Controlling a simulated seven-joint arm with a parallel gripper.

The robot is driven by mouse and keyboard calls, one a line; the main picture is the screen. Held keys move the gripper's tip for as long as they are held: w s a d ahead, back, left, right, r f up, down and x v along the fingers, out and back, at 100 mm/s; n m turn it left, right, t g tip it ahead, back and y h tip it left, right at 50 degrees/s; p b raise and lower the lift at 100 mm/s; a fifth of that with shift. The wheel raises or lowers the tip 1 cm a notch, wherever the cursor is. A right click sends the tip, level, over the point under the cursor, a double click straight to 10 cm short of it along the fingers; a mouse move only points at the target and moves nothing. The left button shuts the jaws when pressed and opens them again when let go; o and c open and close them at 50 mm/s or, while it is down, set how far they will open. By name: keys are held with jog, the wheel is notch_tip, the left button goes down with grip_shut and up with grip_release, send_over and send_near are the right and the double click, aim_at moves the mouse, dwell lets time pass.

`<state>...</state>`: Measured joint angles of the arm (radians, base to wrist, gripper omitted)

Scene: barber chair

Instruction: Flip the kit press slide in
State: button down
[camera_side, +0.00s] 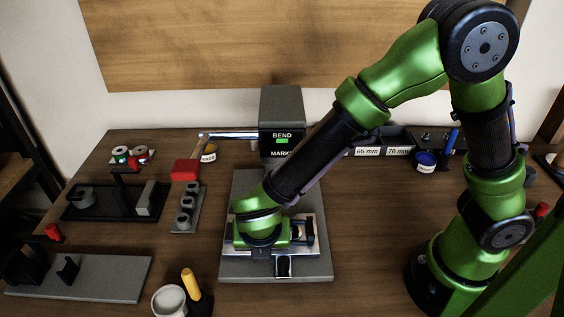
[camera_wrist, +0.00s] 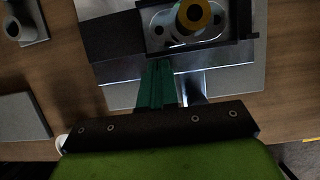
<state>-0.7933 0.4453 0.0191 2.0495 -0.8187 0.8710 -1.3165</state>
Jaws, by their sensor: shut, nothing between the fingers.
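The press has a dark head (camera_side: 282,105) marked BEND and MARK, with a lit green light, above a grey base plate (camera_side: 240,190). The slide (camera_side: 310,236) sits on the front of the base as a bright metal carriage, partly hidden under my wrist. In the wrist view the slide's pale plate (camera_wrist: 158,42) shows a dark frame, a round hole and a yellow-topped round part (camera_wrist: 193,14). My gripper (camera_wrist: 158,64) is shut and empty, its green fingers together at the slide's near edge. I cannot tell whether they touch it. A metal tab (camera_wrist: 194,88) is right of the fingers.
A grey block with several posts (camera_side: 186,212) and a black tray (camera_side: 100,203) stand left. A white cup (camera_side: 169,301) and a yellow-handled tool (camera_side: 190,283) stand at the front. Labelled bins (camera_side: 383,145) are behind.

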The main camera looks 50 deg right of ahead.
jog(key=w+d, duration=0.3)
dwell(0.5)
jog(key=shift+s+a, duration=1.55)
jog(key=v, duration=1)
jog(key=shift+w+d, duration=0.15)
jog(key=shift+w, duration=0.05)
jog(key=shift+r, duration=0.1)
